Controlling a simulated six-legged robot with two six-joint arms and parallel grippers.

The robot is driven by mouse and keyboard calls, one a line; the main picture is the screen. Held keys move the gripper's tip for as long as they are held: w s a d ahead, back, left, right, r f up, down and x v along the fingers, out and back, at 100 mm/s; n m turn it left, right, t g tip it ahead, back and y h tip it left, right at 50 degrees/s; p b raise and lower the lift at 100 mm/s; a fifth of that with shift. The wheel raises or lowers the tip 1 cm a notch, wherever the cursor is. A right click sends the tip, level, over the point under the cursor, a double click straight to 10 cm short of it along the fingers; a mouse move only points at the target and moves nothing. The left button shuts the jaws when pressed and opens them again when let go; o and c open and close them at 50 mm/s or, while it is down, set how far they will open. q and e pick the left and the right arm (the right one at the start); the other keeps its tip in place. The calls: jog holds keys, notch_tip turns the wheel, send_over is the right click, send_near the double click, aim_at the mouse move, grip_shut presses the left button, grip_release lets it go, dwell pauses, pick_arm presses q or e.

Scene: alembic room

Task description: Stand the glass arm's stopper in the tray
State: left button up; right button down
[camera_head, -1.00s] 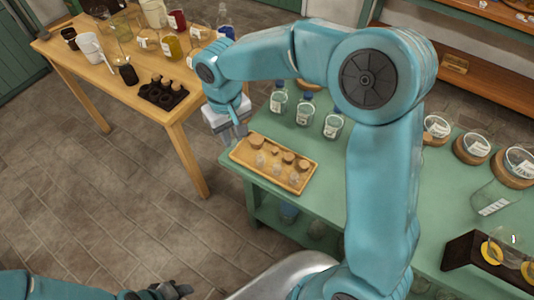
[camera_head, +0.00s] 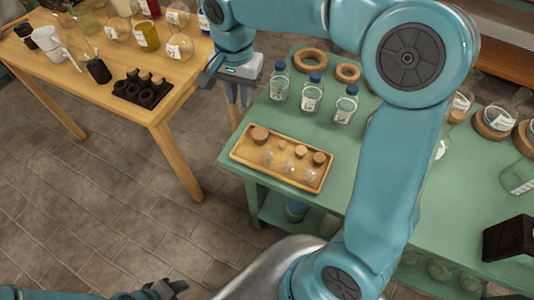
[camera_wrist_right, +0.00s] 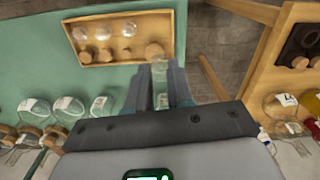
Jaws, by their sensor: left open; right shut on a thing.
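The wooden tray (camera_head: 236,154) lies on the green table near its left edge. Several corks and clear glass stoppers (camera_head: 289,170) are in it. It also shows in the right wrist view (camera_wrist_right: 178,40). My right gripper (camera_head: 239,116) is above the gap between the tables, just beyond the tray's far left corner. In the right wrist view its fingers (camera_wrist_right: 160,88) are shut on a small clear glass piece (camera_wrist_right: 159,71), which looks like a stopper. That piece cannot be made out in the head view. My left gripper (camera_head: 170,288) is open and low at the bottom left, away from both tables.
Blue-capped bottles (camera_head: 312,94) and cork rings (camera_head: 312,58) stand behind the tray. A wooden table (camera_head: 110,70) at left bears a dark holed block (camera_head: 142,88), a white mug (camera_head: 47,44) and glass vessels. A dark box (camera_head: 510,240) stands at far right.

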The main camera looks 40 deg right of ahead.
jog(key=shift+s+d+f+b, duration=0.1)
jog(key=shift+f+b, duration=0.2)
jog(key=shift+f, duration=8.9)
jog(key=shift+f+b, duration=0.25)
jog(key=shift+b, duration=0.05)
jog(key=c, duration=1)
grip_release()
jog(key=shift+r, duration=0.1)
notch_tip(320, 180, up, 12)
jog(key=shift+s+r+p, duration=0.1)
jog(key=shift+r+p, duration=0.1)
jog(key=shift+p, duration=0.35)
